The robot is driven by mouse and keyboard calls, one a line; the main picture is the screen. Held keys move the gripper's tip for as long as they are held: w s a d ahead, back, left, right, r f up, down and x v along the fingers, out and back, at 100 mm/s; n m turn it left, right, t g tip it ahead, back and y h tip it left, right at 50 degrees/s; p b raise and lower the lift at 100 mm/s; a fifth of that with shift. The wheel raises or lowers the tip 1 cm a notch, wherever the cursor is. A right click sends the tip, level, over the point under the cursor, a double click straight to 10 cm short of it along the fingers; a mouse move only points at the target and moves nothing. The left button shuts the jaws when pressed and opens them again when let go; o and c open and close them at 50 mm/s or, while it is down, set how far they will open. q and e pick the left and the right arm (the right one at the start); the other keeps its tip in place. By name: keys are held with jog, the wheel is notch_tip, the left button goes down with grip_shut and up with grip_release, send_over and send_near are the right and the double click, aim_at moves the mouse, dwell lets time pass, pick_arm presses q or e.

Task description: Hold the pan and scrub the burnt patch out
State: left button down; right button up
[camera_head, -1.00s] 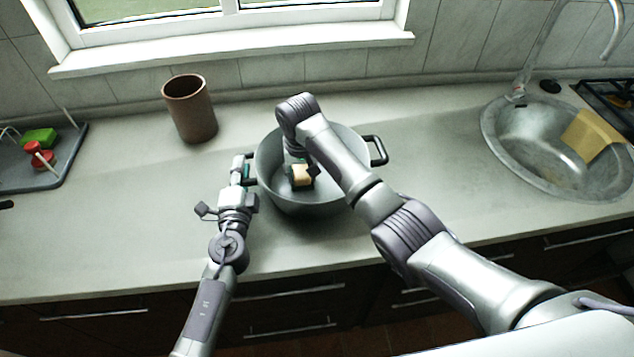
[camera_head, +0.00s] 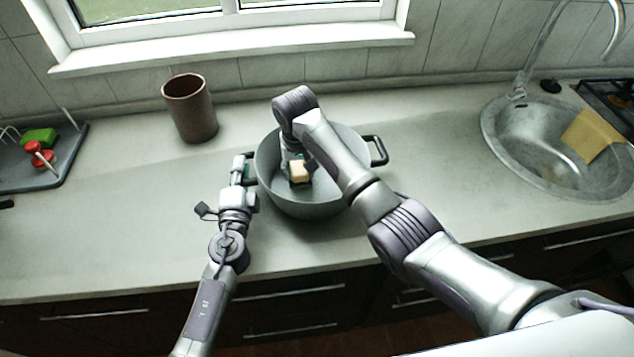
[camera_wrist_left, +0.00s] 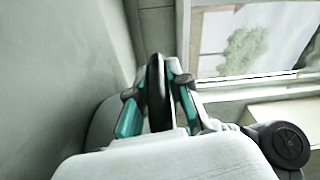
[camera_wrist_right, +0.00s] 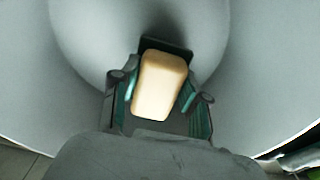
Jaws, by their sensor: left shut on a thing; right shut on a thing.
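The grey pan (camera_head: 330,203) stands on the counter with a black handle on each side. My left gripper (camera_head: 246,168) is shut on the pan's left handle; in the left wrist view the black handle (camera_wrist_left: 156,90) sits between its fingers. My right gripper (camera_head: 297,160) reaches down into the pan and is shut on a pale yellow sponge (camera_head: 300,171). In the right wrist view the sponge (camera_wrist_right: 159,85) lies between the fingers, with a dark area at its far end; I cannot tell whether that is its scouring side or the burnt patch.
A brown cup (camera_head: 190,108) stands behind the pan to the left. A grey rack (camera_head: 62,172) with green and red items is at far left. The sink (camera_head: 520,150) with a yellow cloth (camera_head: 592,135) is at right. The counter between is clear.

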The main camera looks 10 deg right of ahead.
notch_tip(320, 180, up, 11)
dwell(0.6)
jog(key=shift+d, duration=0.1)
jog(key=d, duration=1)
jog(key=shift+a, duration=0.1)
jog(key=a, duration=1)
jog(key=shift+d+f, duration=0.1)
jog(key=shift+f, duration=4.7)
jog(key=shift+f, duration=1.5)
